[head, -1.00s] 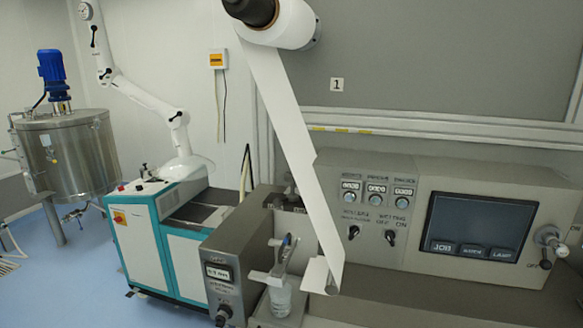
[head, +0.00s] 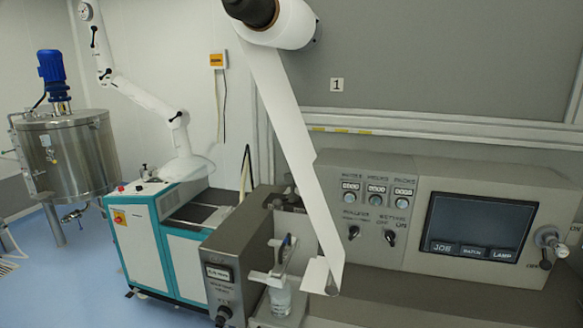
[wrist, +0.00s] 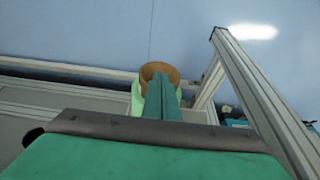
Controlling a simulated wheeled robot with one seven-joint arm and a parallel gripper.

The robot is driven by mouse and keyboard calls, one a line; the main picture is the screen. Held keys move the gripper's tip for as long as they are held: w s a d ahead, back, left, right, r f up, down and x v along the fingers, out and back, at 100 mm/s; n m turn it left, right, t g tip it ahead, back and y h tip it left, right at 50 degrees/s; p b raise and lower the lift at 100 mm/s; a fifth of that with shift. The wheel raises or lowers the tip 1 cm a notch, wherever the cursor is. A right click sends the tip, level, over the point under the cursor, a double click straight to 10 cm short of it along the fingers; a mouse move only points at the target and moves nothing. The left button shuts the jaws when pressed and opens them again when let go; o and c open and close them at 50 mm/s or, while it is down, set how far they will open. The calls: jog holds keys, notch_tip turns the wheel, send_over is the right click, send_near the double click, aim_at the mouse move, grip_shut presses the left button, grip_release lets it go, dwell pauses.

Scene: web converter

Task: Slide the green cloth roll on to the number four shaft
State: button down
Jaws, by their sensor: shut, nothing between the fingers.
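In the wrist view, my gripper (wrist: 162,78) has two teal fingers side by side, shut, with nothing seen between them. The green cloth roll (wrist: 138,97) is beyond and below them, mostly hidden by the fingers and the gripper body. Its brown core (wrist: 157,67) shows as an open ring. The fingertips overlap the ring's opening; I cannot tell whether they are inside it or above it. Neither the gripper nor the green roll shows in the head view. The number four shaft is not identifiable in either view.
A white web (head: 285,125) hangs from a roll (head: 293,24) near a "1" label (head: 337,84) in the head view. A control panel (head: 480,225) stands at right, a small bottle (head: 280,298) below. In the wrist view, a metal frame post (wrist: 262,95) rises right of the roll.

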jog(key=shift+w+d, duration=0.2)
jog(key=shift+w, duration=0.35)
jog(key=shift+w+d, duration=0.15)
jog(key=shift+w, duration=0.35)
